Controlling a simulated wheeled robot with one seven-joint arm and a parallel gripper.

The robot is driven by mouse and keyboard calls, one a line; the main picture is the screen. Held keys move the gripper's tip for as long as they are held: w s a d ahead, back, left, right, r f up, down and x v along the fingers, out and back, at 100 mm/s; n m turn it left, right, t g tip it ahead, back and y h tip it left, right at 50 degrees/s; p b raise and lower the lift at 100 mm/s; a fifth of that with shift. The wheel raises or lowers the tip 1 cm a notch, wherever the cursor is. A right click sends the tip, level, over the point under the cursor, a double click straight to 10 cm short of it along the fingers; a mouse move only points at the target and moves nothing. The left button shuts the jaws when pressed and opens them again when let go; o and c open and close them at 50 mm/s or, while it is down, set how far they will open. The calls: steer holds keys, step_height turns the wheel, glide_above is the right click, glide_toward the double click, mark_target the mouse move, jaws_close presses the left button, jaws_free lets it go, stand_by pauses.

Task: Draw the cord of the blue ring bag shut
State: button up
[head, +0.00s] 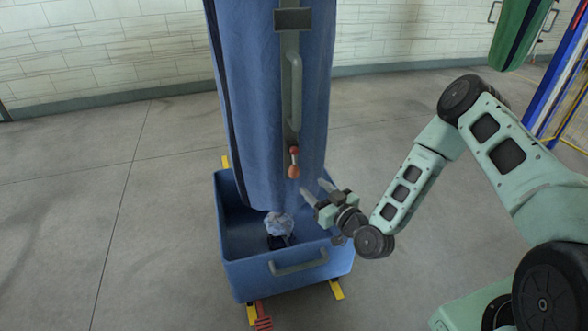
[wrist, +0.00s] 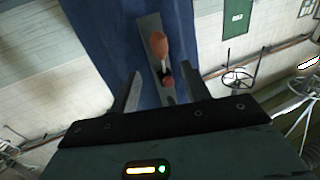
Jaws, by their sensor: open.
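The blue bag (head: 262,110) hangs over a blue bin (head: 290,277), its lower end inside the bin's rim. A grey strip with a handle (head: 294,90) runs down its front. At the strip's lower end are a small red bead (head: 294,151) and a larger orange-red knob (head: 293,171); I cannot make out the cord or ring clearly. My gripper (head: 316,189) is open, just right of and below the knob. In the wrist view the knob (wrist: 158,44) shows beyond the open fingers (wrist: 160,88), with the bead (wrist: 168,80) between them in the picture. Nothing is held.
A pale crumpled item (head: 279,223) lies in the bin below the bag. The bin stands on yellow supports (head: 337,289), with a red piece (head: 263,316) in front. A green bag (head: 520,32) hangs at the upper right. The floor at left is clear.

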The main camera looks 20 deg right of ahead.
mark_target(297, 173)
steer(key=p+x, duration=0.1)
steer(key=x, duration=0.9)
steer(key=shift+w+a, duration=0.15)
steer(key=shift+w, duration=0.2)
